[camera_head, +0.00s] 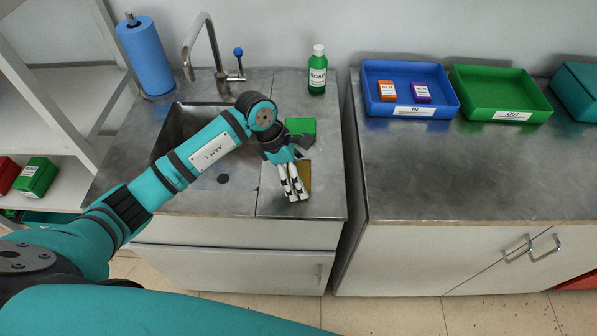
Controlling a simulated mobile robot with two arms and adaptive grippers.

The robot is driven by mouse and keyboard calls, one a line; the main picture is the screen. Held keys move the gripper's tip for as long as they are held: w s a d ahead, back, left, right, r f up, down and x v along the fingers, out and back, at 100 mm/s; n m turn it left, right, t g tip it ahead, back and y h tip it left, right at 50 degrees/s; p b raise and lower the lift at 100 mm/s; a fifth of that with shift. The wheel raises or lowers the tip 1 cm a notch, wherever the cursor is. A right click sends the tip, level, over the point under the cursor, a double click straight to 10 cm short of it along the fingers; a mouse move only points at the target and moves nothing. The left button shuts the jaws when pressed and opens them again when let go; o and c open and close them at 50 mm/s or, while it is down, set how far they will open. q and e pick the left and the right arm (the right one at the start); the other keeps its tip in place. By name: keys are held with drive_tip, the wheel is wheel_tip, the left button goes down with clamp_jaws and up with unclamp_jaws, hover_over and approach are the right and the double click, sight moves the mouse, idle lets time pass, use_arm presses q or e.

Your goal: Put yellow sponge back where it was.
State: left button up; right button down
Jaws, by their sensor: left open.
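The yellow sponge (305,175) lies on the metal counter to the right of the sink. It is mostly hidden behind my left gripper (294,196), and only a dull yellow patch shows at the right of the fingers. My left gripper reaches in from the left over the sink and points down at the sponge. It is open, with its fingers over or beside the sponge; I cannot tell whether they touch it. A green block (302,127) sits just behind the gripper. My right gripper is not in view.
The sink (180,130) has a tall faucet (207,45). A green soap bottle (318,72) and a blue paper roll (146,56) stand at the back. A blue IN tray (435,103) holds two small boxes beside a green OUT tray (500,92). The right counter's front is clear.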

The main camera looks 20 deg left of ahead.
use_arm(q)
drive_tip(key=b+v, duration=0.2)
drive_tip(key=v, duration=0.9)
drive_tip(key=shift+a+r, duration=0.2)
drive_tip(key=shift+r, duration=0.1)
